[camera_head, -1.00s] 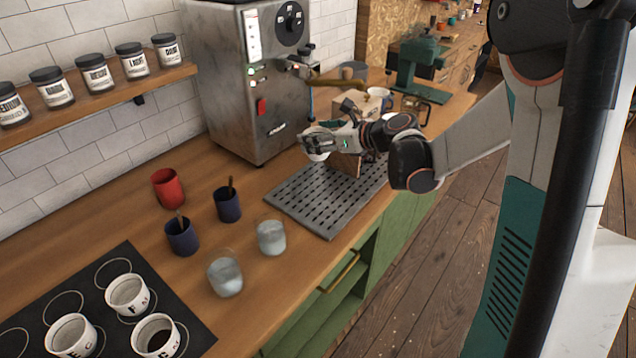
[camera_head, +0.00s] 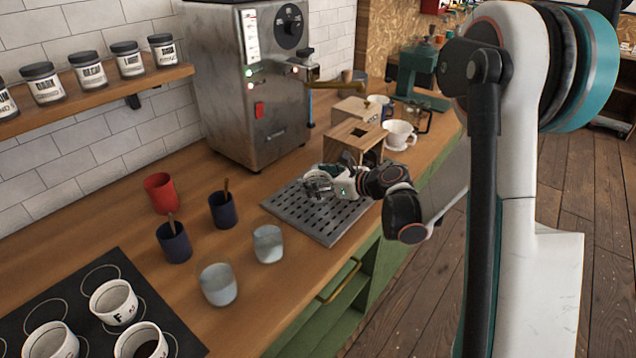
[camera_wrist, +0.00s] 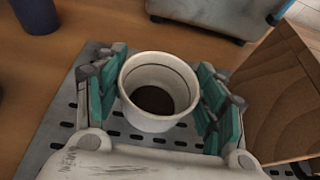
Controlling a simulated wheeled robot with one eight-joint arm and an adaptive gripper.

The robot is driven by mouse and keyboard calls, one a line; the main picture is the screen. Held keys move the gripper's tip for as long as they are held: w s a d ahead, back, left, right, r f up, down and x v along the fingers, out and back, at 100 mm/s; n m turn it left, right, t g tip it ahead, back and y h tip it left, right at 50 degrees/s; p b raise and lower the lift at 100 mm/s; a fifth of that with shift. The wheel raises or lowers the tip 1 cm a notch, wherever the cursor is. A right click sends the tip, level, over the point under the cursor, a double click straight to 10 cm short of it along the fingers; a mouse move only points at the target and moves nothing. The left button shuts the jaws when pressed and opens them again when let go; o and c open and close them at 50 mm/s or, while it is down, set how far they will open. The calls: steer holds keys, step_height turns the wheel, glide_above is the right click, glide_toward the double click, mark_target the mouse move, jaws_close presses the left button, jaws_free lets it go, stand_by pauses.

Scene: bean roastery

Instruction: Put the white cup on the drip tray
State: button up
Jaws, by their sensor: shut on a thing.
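My gripper (camera_head: 318,186) is over the grey slotted drip tray (camera_head: 325,230), which lies on the wooden counter in front of the metal machine. In the wrist view my gripper (camera_wrist: 160,92) is shut on the white cup (camera_wrist: 150,122), with teal finger pads on its left and right sides. The cup is upright, its open mouth towards the camera and a dark patch inside at the bottom. The tray's slots (camera_wrist: 62,128) show around it. In the head view my gripper mostly hides the cup. I cannot tell whether its base touches the tray.
A wooden box (camera_head: 352,143) stands close behind the tray, also at the wrist view's right (camera_wrist: 285,100). A white cup on a saucer (camera_head: 399,135) is beyond it. Two glasses (camera_head: 218,285), two dark blue cups (camera_head: 174,243) and a red cup (camera_head: 160,193) stand left of the tray.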

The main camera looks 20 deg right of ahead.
steer(key=shift+f, duration=0.1)
steer(key=o, duration=1.2)
steer(key=shift+r, duration=0.25)
steer(key=p+v, duration=0.3)
steer(key=v, duration=0.9)
